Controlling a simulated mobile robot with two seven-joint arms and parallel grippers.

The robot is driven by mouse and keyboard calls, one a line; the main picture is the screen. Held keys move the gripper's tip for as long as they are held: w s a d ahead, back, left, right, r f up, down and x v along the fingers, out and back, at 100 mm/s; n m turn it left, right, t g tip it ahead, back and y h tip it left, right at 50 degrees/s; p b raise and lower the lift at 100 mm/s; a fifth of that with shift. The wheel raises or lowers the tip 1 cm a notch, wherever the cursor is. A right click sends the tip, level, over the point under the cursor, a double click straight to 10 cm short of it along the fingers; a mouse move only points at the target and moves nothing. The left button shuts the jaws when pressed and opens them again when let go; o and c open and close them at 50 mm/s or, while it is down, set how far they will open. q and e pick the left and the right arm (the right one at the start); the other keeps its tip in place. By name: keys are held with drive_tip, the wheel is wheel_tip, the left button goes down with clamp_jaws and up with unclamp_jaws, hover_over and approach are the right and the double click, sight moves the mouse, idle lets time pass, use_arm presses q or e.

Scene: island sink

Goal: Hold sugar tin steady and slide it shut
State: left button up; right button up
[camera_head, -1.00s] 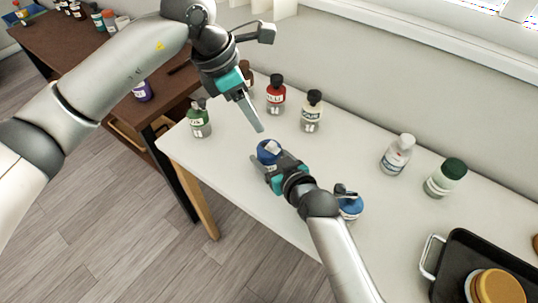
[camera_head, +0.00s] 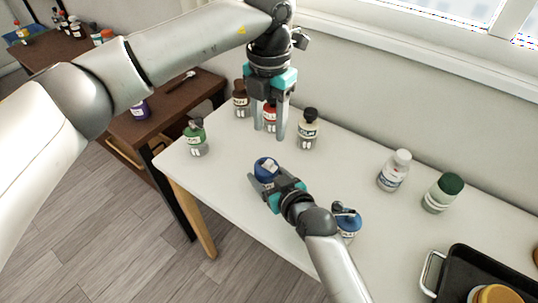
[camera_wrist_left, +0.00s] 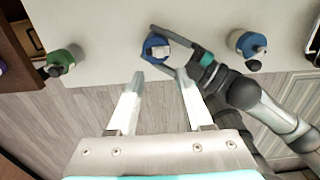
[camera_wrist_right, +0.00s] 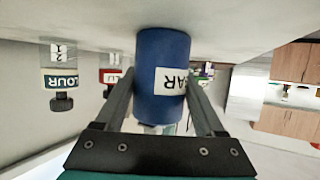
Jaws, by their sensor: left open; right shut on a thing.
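The sugar tin (camera_head: 266,168) is a small blue cylinder near the front edge of the white table. A pale patch shows on its top; I cannot tell how far its lid is open. In the right wrist view the tin (camera_wrist_right: 160,60) fills the middle, its label ending in "AR" upside down. My right gripper (camera_head: 263,179) is shut on the tin, one finger on each side. My left gripper (camera_head: 269,134) is open and empty, pointing down, above and behind the tin in the head view. In the left wrist view the tin (camera_wrist_left: 155,42) lies just beyond its fingertips.
A green bottle (camera_head: 196,138), a brown bottle (camera_head: 240,100), a red bottle (camera_head: 270,117) and a cream bottle (camera_head: 308,132) stand behind. A blue bottle (camera_head: 346,222) stands beside my right arm. A black tray (camera_head: 470,262) is at lower right.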

sight(269, 161)
use_arm(q)
wheel_tip(269, 161, down, 10)
drive_tip(key=shift+r, duration=0.1)
idle(0.4)
clamp_jaws()
idle(1.2)
